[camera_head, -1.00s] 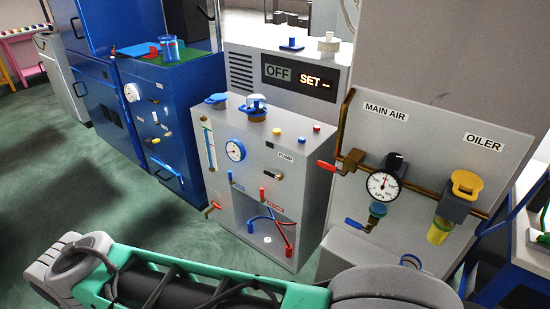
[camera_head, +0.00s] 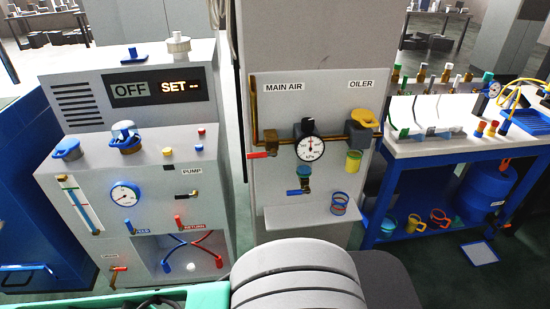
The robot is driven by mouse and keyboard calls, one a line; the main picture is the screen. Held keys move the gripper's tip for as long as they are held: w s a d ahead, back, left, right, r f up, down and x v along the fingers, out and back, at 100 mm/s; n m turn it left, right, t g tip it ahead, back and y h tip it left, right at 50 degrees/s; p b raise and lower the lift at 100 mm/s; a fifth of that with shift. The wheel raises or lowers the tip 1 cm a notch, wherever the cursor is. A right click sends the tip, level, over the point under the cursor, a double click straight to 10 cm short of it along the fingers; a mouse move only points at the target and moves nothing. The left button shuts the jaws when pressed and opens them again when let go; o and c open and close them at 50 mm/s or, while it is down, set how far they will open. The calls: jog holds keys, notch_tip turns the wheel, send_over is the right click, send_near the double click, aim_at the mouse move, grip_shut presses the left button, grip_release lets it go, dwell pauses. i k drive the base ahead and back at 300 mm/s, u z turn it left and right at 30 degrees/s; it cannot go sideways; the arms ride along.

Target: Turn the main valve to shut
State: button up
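The grey panel (camera_head: 325,100) labelled MAIN AIR and OILER stands in the middle of the view. Under the MAIN AIR label, a brass valve (camera_head: 270,141) sits on the copper pipe (camera_head: 254,108). Its red lever (camera_head: 258,155) points left, roughly level. A round dial gauge (camera_head: 310,148) is just right of the valve. A blue-handled valve (camera_head: 299,191) hangs below the gauge. My gripper is not in view; only grey and green parts of my arm show along the bottom edge, well below the lever.
A grey pump cabinet (camera_head: 70,160) stands left of the panel, with its own small red lever (camera_head: 119,268). A blue workbench (camera_head: 455,148) with fittings stands at right.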

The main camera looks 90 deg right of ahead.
aim_at(258, 155)
jog(key=z, duration=1)
jog(key=i, duration=0.9)
jog(key=z, duration=0.9)
